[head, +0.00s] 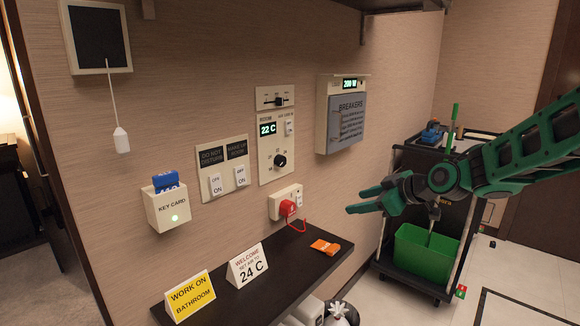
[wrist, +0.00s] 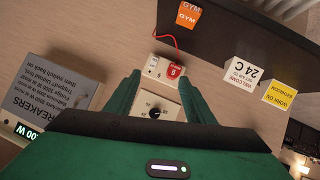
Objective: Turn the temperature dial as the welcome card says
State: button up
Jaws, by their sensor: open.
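The temperature dial (head: 280,160) is a black knob on a cream wall panel (head: 264,176) whose display (head: 268,129) reads 22 C. The dial also shows in the wrist view (wrist: 154,113), between my fingers. The welcome card (head: 247,267) is a white tent card on the dark shelf and reads 24 C; it also shows in the wrist view (wrist: 239,71). My green gripper (head: 358,200) is open and empty, to the right of the dial in the head view and apart from it.
A breaker box (head: 342,115) showing 200 W hangs right of the panel. A red plug (head: 287,207) with a cord sits in the socket below. The dark shelf (head: 240,300) holds a yellow bathroom card (head: 190,297) and an orange tag (head: 325,246). A cart with a green bin (head: 425,250) stands right.

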aim_at(283, 161)
jog(key=w+a+r+n+y, duration=0.1)
jog(key=w+a+r+y, duration=0.1)
jog(key=w+a, duration=0.2)
jog(key=w+a+r+n+t+y, duration=0.1)
jog(key=w+a, duration=0.4)
jog(key=a, duration=0.5)
jog(key=w+a+r+n+t+y, duration=0.1)
jog(key=w+a+r+n+y, duration=0.1)
jog(key=w+a, duration=0.3)
jog(key=shift+w+a+r+n+y, duration=0.1)
jog(key=shift+a+r+n+y, duration=0.1)
jog(key=shift+a+y, duration=0.4)
jog(key=shift+w+a+r+n+y, duration=0.1)
jog(key=shift+a+r+y, duration=0.1)
jog(key=shift+a, duration=0.7)
jog(key=c, duration=1)
jog(key=shift+d, duration=0.2)
jog(key=shift+a, duration=0.1)
